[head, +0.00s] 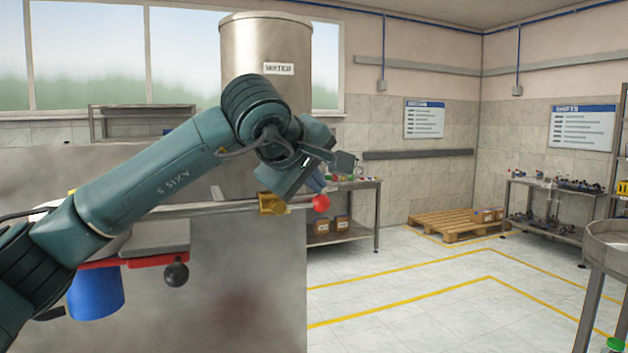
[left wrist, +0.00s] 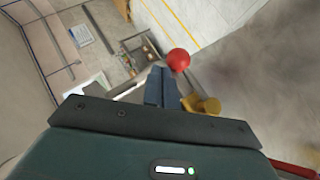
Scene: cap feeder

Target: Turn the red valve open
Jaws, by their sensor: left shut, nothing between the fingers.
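The red ball knob of the valve (head: 320,202) shows at the right end of a pipe run, beside a brass-coloured valve body (head: 272,203). In the left wrist view the red knob (left wrist: 178,59) is just beyond and right of my fingertips, with the brass part (left wrist: 207,105) lower right. My left gripper (head: 317,182) points down just above and behind the knob; its fingers (left wrist: 160,75) are together and hold nothing. I cannot tell whether they touch the knob. My right gripper is in no view.
A steel tank marked WATER (head: 266,55) stands behind my arm. A large metal cabinet (head: 240,270) fills the left front. A red bar (head: 140,259) with a black knob (head: 176,274) and a blue cylinder (head: 95,294) are left.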

